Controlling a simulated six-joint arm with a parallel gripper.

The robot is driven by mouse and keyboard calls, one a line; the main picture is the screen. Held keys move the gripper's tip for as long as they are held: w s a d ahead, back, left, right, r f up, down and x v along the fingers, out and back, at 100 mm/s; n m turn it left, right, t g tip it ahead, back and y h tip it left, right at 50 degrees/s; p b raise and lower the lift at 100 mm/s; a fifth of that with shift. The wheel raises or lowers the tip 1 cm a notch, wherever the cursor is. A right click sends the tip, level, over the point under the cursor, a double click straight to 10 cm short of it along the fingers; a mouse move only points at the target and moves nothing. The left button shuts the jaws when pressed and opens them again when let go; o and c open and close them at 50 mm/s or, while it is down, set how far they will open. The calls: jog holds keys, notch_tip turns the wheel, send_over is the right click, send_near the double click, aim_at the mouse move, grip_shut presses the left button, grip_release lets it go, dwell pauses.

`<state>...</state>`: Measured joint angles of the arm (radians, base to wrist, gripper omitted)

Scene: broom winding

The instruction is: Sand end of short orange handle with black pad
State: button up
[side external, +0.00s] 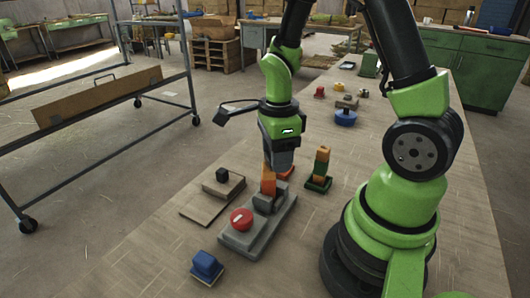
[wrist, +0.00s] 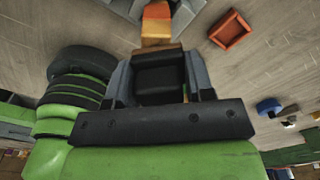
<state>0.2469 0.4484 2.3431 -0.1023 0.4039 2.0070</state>
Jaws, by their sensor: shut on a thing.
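My gripper (side external: 275,165) points straight down and is shut on the short orange handle (side external: 268,186).
A red round button (side external: 241,219) sits on the fixture's front. A blue pad (side external: 207,265) lies nearer the front. An orange tray (wrist: 231,30) lies behind the fixture. More small items stand farther back.

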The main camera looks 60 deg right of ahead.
jog(key=shift+s+d, duration=0.25)
jog(key=shift+s, duration=0.2)
jog(key=shift+r, duration=4.1)
jog(key=shift+f, duration=0.15)
